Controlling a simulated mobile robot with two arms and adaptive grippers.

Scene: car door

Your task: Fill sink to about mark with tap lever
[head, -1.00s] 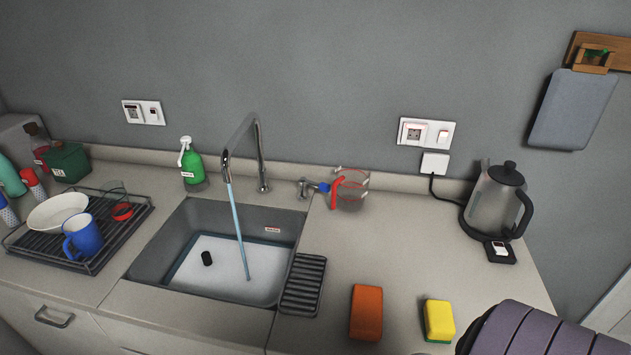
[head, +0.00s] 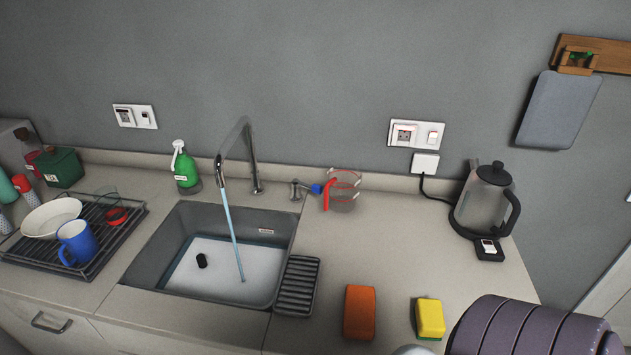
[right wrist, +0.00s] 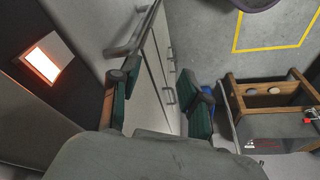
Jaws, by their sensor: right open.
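In the head view, the grey sink (head: 150,262) is set into the counter. Water (head: 233,235) runs from the tall metal tap (head: 250,160) into it, and shallow water lies over the sink floor. A dark stopper-like piece (head: 201,261) shows in the sink. A small white label (head: 266,231) is on the sink's back wall. The tap lever (head: 305,188), with a blue end, stands right of the tap, close beside a clear jug with a red handle (head: 345,192). My right gripper (right wrist: 160,100) is open and empty in the right wrist view, away from the sink. My left gripper is out of view.
A dish rack (head: 105,245) with a blue mug (head: 77,243) stands left of the sink. A green soap bottle (head: 185,169) is behind it. An orange block (head: 359,312), a yellow sponge (head: 430,318) and a kettle (head: 484,205) are on the right counter.

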